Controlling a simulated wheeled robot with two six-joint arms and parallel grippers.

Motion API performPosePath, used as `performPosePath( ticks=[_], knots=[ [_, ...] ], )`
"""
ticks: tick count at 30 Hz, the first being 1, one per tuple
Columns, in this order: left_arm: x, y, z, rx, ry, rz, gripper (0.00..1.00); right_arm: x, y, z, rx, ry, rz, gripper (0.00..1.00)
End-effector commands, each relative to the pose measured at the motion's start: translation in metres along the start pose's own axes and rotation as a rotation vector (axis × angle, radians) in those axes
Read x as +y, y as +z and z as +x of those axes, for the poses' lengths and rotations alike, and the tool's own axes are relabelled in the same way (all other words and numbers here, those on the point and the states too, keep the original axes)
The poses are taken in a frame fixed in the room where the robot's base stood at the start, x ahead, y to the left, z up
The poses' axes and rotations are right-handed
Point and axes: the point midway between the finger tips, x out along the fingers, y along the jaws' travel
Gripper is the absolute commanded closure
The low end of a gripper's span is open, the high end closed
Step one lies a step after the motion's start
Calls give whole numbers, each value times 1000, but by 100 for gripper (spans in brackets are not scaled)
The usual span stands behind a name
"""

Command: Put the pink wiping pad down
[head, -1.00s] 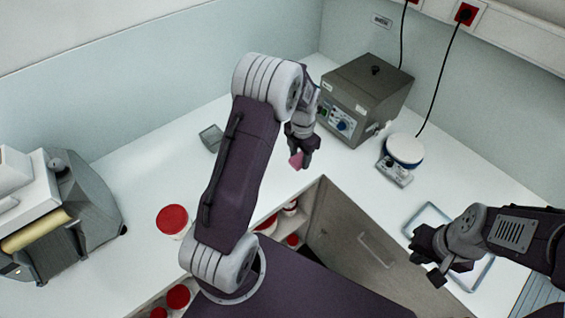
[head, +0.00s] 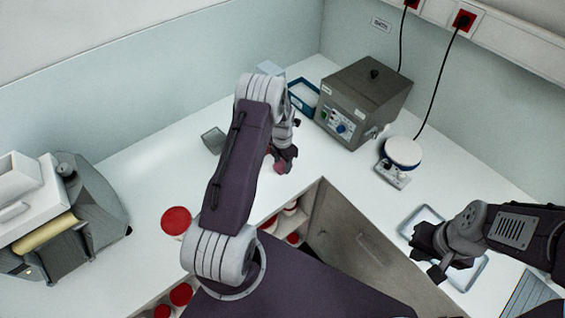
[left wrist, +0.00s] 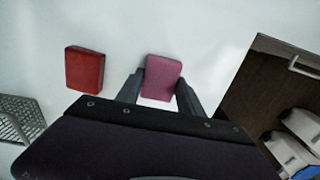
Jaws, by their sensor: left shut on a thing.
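The pink wiping pad (left wrist: 162,78) is between the two fingers of my left gripper (left wrist: 159,92) in the left wrist view. The gripper is shut on it, over the white worktop. In the head view the pad (head: 281,168) shows small below my left gripper (head: 284,160), near the worktop's inner corner. I cannot tell whether it touches the surface. A red pad (left wrist: 84,68) lies on the worktop to the left of the pink one in the left wrist view. My right gripper (head: 428,261) is open and empty above a blue-rimmed tray (head: 418,215) at the right.
A grey control box (head: 362,100) and a round white-topped device (head: 403,153) stand behind and right. A blue tray (head: 303,96) is beyond my left arm. A mesh holder (left wrist: 20,118) is at the wrist view's left. A red-lidded tub (head: 176,221) stands left of my arm.

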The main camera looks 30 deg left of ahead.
Motion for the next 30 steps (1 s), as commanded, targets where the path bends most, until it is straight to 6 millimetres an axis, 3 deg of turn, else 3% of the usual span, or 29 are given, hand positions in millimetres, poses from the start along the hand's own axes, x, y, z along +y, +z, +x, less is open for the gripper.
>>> performPosePath(
  ticks=[3,4,6,15,20,30],
  knots=[
    [0,0,5,0,0,0,100,0,0,4,0,0,0,100],
    [0,0,5,0,0,0,53,0,0,4,0,0,0,100],
    [0,0,4,0,0,0,34,0,0,3,0,0,0,100],
    [0,0,2,1,0,0,34,0,0,2,0,0,0,100],
    [0,1,-10,-1,1,0,34,0,0,4,0,0,0,100],
    [0,1,-90,-4,3,0,34,0,3,24,0,0,0,100]
  ],
)
